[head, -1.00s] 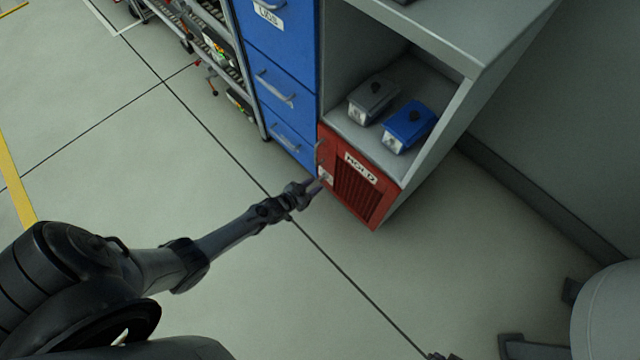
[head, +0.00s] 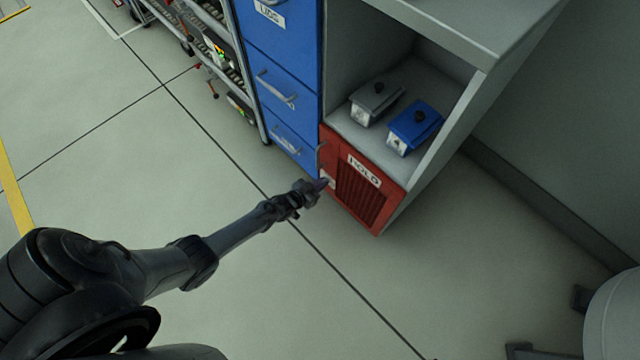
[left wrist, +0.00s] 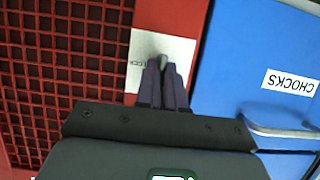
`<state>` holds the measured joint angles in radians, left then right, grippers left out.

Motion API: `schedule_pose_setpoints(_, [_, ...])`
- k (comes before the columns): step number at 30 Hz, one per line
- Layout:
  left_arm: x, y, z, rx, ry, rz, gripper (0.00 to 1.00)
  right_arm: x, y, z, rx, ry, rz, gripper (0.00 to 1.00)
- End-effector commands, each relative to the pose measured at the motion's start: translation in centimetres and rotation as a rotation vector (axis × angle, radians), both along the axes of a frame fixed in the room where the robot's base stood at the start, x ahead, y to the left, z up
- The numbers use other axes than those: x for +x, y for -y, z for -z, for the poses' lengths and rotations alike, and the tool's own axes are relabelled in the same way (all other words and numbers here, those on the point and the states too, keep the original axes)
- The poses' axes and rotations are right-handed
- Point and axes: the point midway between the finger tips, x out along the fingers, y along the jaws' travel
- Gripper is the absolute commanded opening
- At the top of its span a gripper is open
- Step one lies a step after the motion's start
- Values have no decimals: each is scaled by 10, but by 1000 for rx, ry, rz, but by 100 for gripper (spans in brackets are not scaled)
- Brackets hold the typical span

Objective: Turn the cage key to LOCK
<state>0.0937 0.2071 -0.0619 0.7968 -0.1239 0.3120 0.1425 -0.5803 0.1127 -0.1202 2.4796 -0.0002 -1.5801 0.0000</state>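The red cage (head: 362,190) with a mesh door and a HOLD label is at the bottom of the grey cabinet. Its white key plate (left wrist: 138,84) shows in the left wrist view, with small lettering on its left edge, only partly readable. The grey key (left wrist: 162,62) stands at the plate, between the fingertips. My left gripper (head: 322,184) is at the cage's left edge; in the left wrist view its two dark fingers (left wrist: 163,72) are close together around the key. Fingers hide part of the key and plate, so its exact setting cannot be told. My right gripper is not in view.
Blue drawers (head: 283,90) with handles stand left of the cage; the CHOCKS drawer (left wrist: 255,60) is close beside the gripper. A grey box (head: 374,102) and a blue box (head: 413,127) sit on the shelf above. The floor in front is clear.

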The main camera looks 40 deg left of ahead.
Motion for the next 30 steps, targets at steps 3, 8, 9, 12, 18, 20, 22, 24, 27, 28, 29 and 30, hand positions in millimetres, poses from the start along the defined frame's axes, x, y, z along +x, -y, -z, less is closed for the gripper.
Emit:
schedule_pose_setpoints(3, [0,0,1,0,-1,0,0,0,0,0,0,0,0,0])
schedule_pose_setpoints(8, [0,0,1,9,0,0,0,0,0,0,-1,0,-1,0])
schedule_pose_setpoints(9, [-1,0,0,16,0,0,0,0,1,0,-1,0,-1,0])
schedule_pose_setpoints(12, [-1,1,0,47,2,0,0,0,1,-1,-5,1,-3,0])
schedule_pose_setpoints(18, [-1,2,1,157,11,0,0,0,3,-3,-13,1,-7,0])
schedule_pose_setpoints(20, [-1,3,1,201,15,0,0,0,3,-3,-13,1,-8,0])
schedule_pose_setpoints(22, [-1,4,1,255,20,1,0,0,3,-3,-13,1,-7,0])
schedule_pose_setpoints(24, [-1,4,2,308,24,0,0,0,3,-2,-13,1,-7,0])
schedule_pose_setpoints(27, [-1,5,2,383,32,1,0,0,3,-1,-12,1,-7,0])
schedule_pose_setpoints(28, [-1,5,2,403,33,0,0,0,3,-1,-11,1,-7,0])
schedule_pose_setpoints(29, [-1,5,2,425,35,0,0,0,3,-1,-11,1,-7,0])
schedule_pose_setpoints(30, [-1,6,2,449,37,0,0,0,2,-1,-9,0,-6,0])
